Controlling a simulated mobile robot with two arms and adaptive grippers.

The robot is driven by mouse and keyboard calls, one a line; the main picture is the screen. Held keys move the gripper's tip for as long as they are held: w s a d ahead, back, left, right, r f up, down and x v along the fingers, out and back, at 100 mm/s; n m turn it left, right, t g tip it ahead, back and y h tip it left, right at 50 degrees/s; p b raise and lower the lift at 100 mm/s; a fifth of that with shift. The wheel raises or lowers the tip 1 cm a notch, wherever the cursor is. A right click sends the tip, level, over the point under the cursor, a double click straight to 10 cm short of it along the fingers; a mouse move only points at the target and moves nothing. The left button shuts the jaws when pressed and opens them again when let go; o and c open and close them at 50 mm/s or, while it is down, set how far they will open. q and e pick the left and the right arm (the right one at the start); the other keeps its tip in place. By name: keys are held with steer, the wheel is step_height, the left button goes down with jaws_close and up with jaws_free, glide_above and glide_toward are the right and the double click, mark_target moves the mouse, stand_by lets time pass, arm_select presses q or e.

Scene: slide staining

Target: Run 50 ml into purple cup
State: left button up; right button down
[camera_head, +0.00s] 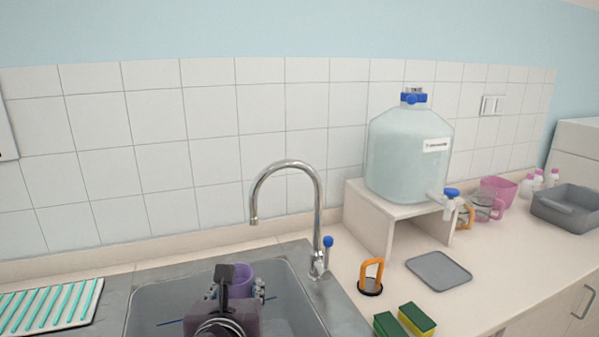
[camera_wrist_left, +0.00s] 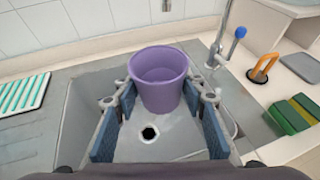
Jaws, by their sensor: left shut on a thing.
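The purple cup (camera_head: 243,276) is over the sink basin (camera_head: 290,300), left of the curved metal faucet (camera_head: 318,200) with its blue-topped handle. My left gripper (camera_head: 237,288) is shut on the purple cup. In the left wrist view the cup (camera_wrist_left: 159,82) sits upright between the two fingers of the gripper (camera_wrist_left: 160,98), its inside looking empty. I cannot tell whether the cup's base touches the basin floor. A large clear carboy (camera_head: 405,155) of pale liquid, with a blue-handled spigot (camera_head: 450,198), stands on a white stand (camera_head: 375,215). My right gripper is out of view.
An orange-handled tool (camera_head: 371,276), a grey flat pad (camera_head: 438,271) and green-yellow sponges (camera_head: 416,320) lie right of the sink. Clear jugs (camera_head: 485,208), a pink container (camera_head: 499,188), white bottles and a grey tub (camera_head: 567,207) stand farther right. A striped rack (camera_head: 50,306) is on the left.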

arm_select(q)
steer(key=shift+w+f, duration=0.1)
steer(key=shift+f, duration=0.25)
steer(key=shift+a+f+n+y, duration=0.1)
steer(key=shift+f+n+y, duration=0.1)
steer(key=shift+n+y, duration=0.2)
steer(key=s+a+f+n+g+y, duration=0.2)
steer(key=s+a+f+n+y, duration=0.2)
steer(key=s, duration=0.3)
steer(key=s+a+f+n+g+y, duration=0.3)
steer(key=s+f+n+y, duration=0.1)
steer(key=s, duration=0.2)
steer(key=shift+s+a+n+y, duration=0.3)
steer(key=shift+s+a+y, duration=0.05)
steer(key=shift+a+y, duration=0.05)
